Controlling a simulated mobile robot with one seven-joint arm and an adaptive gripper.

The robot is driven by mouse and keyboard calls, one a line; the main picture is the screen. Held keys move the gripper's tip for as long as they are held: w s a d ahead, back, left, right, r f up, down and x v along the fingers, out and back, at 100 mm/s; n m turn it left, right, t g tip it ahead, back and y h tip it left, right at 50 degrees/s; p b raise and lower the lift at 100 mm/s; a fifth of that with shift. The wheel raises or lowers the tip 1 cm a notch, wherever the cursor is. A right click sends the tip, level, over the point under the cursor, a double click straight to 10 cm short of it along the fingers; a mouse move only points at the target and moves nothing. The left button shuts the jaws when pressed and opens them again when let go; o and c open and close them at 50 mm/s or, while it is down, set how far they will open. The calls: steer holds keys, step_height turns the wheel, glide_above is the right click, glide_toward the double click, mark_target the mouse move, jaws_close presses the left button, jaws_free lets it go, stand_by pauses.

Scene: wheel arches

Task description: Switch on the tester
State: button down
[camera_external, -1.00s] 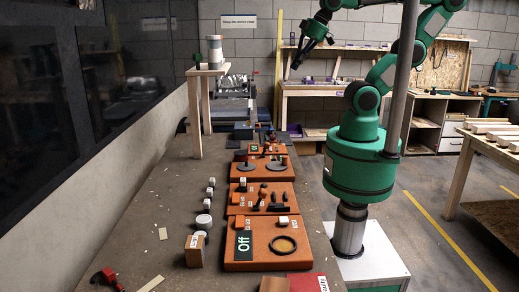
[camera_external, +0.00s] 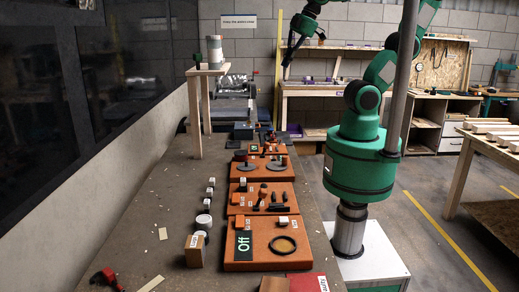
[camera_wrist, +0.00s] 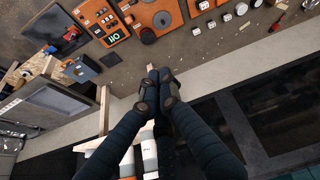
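No part is clearly labelled as the tester. In the external view a near orange panel (camera_external: 262,262) has a dark green display (camera_external: 243,243) reading "Off" and a black ring. A farther orange panel with two dark discs has a smaller green display (camera_external: 254,149). In the wrist view an "Off" display (camera_wrist: 113,37) sits on an orange panel beside a dark round disc (camera_wrist: 148,36). My gripper (camera_external: 287,62) is high in the air beyond the panels, touching nothing. In the wrist view its fingertips (camera_wrist: 157,88) are together, with nothing seen between them.
A small wooden stand (camera_external: 207,72) with a white-grey cylinder rises left of the far panels. White-topped knobs (camera_external: 203,221) and a wooden block (camera_external: 195,250) line the bench's left part. A grey box (camera_wrist: 80,68) lies near the bench's far end. A wall borders the bench's left side.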

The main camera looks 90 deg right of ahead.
steer(key=w+a+n+g, duration=0.2)
steer(key=w+a+n, duration=0.7)
steer(key=w+a, duration=0.15)
steer(key=n+g+h+p, duration=0.3)
steer(key=n, duration=2.1)
glide_above(240, 219)
steer(key=a, duration=0.4)
steer(key=a+f+x, duration=0.1)
steer(key=a+x, duration=0.2)
steer(key=x, duration=1)
steer(key=a+f+x, duration=0.1)
steer(key=a+x, duration=0.2)
steer(key=x, duration=0.9)
steer(key=shift+d+r, duration=0.1)
steer(key=shift+d, duration=0.15)
steer(key=b+x, duration=0.1)
steer(key=x, duration=0.6)
steer(key=b+x, duration=0.1)
steer(key=x, duration=0.6)
steer(key=shift+a, duration=0.2)
steer(key=shift+y, duration=0.3)
